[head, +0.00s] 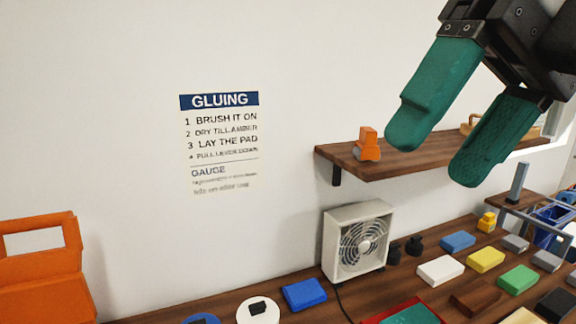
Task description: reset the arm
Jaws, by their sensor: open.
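My gripper (438,140) shows at the upper right of the head view, with two green fingers pointing down and left. The fingers are spread apart and nothing is between them. It is raised in front of the wooden wall shelf and hides part of it. The rest of my arm runs out of the frame at the top right.
The wall shelf (345,162) carries an orange object (367,144). Below, the wooden counter (171,307) holds a white fan (357,241), a blue block (304,294), a white block (440,270) and several other coloured blocks. An orange case (42,290) stands at left. The wall around the gluing sign (220,140) is clear.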

